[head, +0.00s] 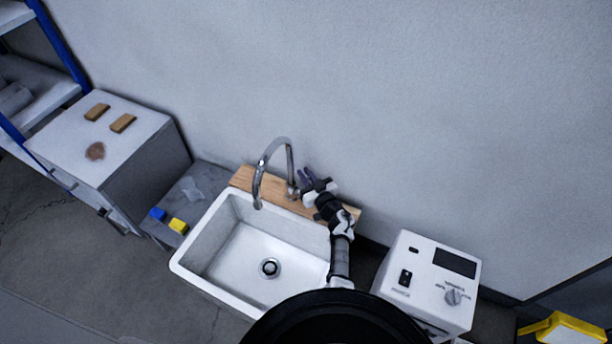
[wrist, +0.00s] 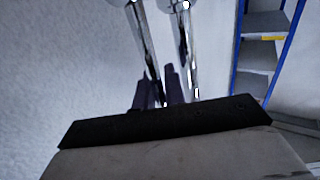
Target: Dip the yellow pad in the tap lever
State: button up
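The yellow pad (head: 178,226) is a small block on the low grey surface left of the sink, beside a blue block (head: 158,214). The chrome tap (head: 262,173) stands on the wooden ledge behind the sink, its spout arching over the basin. Its lever is too small to make out clearly near the tap base (head: 293,191). My gripper (head: 305,174) is just right of the tap base, its dark purple fingers apart with no pad seen between them. In the wrist view the fingers (wrist: 158,92) overlap the chrome tap tubes (wrist: 188,55); contact cannot be told.
The white sink (head: 215,280) is in front of the ledge (head: 244,178). A white device with a knob (head: 415,270) stands to the right. A wall rises close behind the tap.

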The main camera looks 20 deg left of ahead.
grip_shut()
jog(key=shift+s+f, duration=0.1)
jog(key=shift+s+f+n+b, duration=0.1)
jog(key=shift+s+n+b, duration=0.15)
jog(key=shift+b, duration=0.2)
jog(key=shift+s+r+n, duration=0.2)
jog(key=shift+s+n, duration=0.05)
jog(key=shift+n, duration=0.2)
jog(key=shift+o, duration=1.1)
grip_release()
